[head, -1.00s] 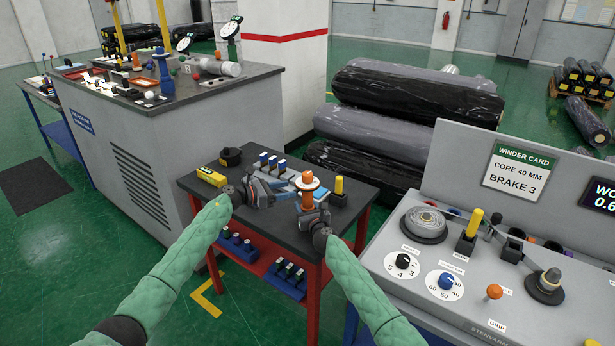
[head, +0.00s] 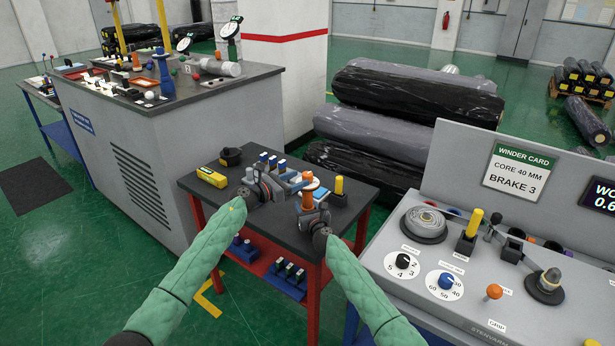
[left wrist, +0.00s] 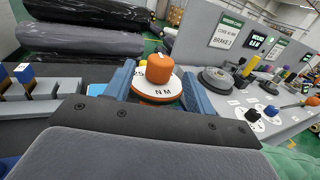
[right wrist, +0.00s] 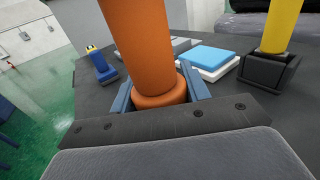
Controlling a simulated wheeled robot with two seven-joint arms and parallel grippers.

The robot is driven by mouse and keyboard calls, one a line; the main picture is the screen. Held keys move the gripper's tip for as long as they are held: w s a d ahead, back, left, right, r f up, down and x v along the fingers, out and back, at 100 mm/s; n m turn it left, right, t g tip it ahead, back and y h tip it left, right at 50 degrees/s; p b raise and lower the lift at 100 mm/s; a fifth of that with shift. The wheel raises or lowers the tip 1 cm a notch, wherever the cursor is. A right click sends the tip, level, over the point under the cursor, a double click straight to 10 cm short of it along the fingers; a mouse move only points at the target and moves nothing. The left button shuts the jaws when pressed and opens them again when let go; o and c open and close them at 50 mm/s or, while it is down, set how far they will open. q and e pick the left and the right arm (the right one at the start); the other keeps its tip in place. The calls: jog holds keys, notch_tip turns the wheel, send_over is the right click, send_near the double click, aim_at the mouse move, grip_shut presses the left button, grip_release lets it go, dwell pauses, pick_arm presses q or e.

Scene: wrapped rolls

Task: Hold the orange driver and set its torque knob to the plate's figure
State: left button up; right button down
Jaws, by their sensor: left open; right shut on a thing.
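The orange driver (right wrist: 142,45) stands upright, its thick orange body filling the middle of the right wrist view. My right gripper (head: 312,205) is shut on it low on its body. The driver's top carries an orange torque knob (left wrist: 159,68) above a white dial (left wrist: 162,91) marked "N M", with other figures partly hidden. My left gripper (left wrist: 158,82) is open, its blue fingers on either side of the knob and dial. I cannot tell whether they touch it. In the head view my left gripper (head: 296,184) reaches the driver's top from the left.
The dark table (head: 285,230) holds a yellow device (head: 211,177), blue-topped blocks (head: 272,162), and a yellow peg in a black holder (head: 339,190). A grey console (head: 470,275) stands right, with a winder card (head: 516,171) reading "CORE 40 MM, BRAKE 3". Wrapped rolls (head: 400,115) lie behind.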

aim_at(303, 177)
pick_arm(q)
jog(key=shift+x, duration=2.45)
jog(key=shift+c, duration=0.2)
jog(key=c, duration=0.9)
